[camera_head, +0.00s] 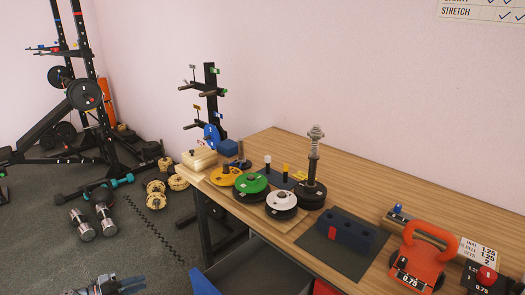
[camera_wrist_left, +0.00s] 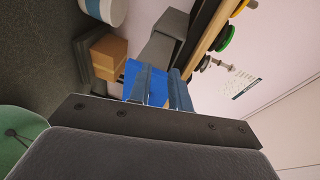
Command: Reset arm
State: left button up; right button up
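My left gripper (camera_head: 134,285) shows at the bottom left edge of the head view, over the grey floor and well apart from the table. In the left wrist view its two blue-grey fingers (camera_wrist_left: 162,80) stand apart with a gap and nothing between them. The wooden table (camera_head: 262,146) carries a yellow plate (camera_head: 225,177), a green plate (camera_head: 250,183) and a white plate (camera_head: 281,200) on black ones. A tall metal post (camera_head: 314,150) rises from a black plate stack. My right gripper is not in view.
An orange kettlebell (camera_head: 421,262) and a dark blue block on a mat (camera_head: 330,254) occupy the table's right part. Dumbbells (camera_head: 82,226) and a rack (camera_head: 105,120) stand at the left. The wrist view shows a blue box (camera_wrist_left: 131,78) and cardboard box (camera_wrist_left: 109,54).

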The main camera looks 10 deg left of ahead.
pick_arm(q)
jog(key=w+a+r+n+t+y, duration=0.2)
jog(key=w+a+n+t+y, duration=0.35)
jog(key=n+y, duration=0.6)
jog(key=s+d+f+n+g+y, duration=0.35)
jog(key=s+d+n+g, duration=0.2)
jog(key=s, duration=0.35)
jog(key=s+d+f+n+g+y, duration=0.2)
jog(key=s+d+f+n+g, duration=0.3)
jog(key=s, duration=0.3)
jog(key=s+d+r+g+h+p, duration=0.1)
jog(key=s+d+h, duration=0.1)
jog(key=s+d, duration=0.3)
jog(key=s+d+r+n+g+h, duration=0.1)
jog(key=s+d, duration=0.5)
jog(key=d, duration=0.7)
jog(key=s+d+r+n+g+h+p, duration=0.1)
jog(key=s+d+h, duration=0.2)
jog(key=s+d, duration=0.3)
jog(key=d, duration=0.3)
jog(key=shift+d+h+p, duration=0.3)
jog(key=shift+p, duration=0.05)
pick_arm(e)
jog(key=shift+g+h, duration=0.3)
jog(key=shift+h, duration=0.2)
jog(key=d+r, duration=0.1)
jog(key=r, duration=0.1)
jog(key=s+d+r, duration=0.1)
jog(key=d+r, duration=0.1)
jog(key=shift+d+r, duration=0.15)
